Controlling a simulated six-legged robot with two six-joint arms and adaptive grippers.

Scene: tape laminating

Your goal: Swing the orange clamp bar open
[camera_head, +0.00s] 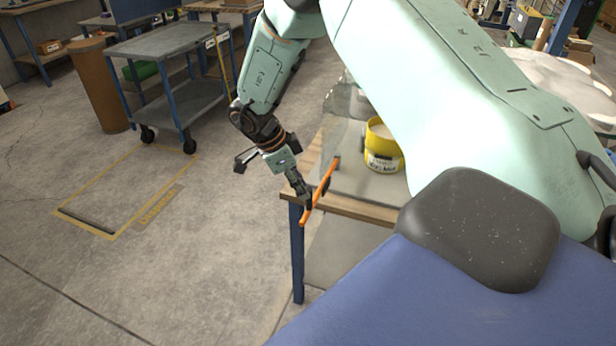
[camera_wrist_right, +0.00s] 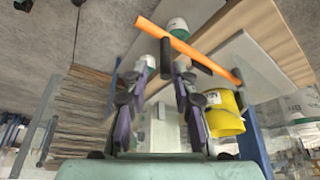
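The orange clamp bar (camera_head: 321,188) slants over the near left corner of a wooden-edged table in the head view. My right gripper (camera_head: 304,199) is at the bar's near end. In the right wrist view the bar (camera_wrist_right: 175,42) crosses beyond the fingertips of my right gripper (camera_wrist_right: 166,66). A short dark piece (camera_wrist_right: 165,56) lies between the two fingers. I cannot tell whether they press on it. A black cylinder (camera_wrist_right: 205,66) shows beside the bar. My left gripper is not in view.
A yellow bucket (camera_head: 382,143) stands on the table (camera_head: 350,209), right of the bar, and also shows in the wrist view (camera_wrist_right: 224,116). A blue-legged cart (camera_head: 172,40) and a brown cylinder (camera_head: 98,85) stand at back left.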

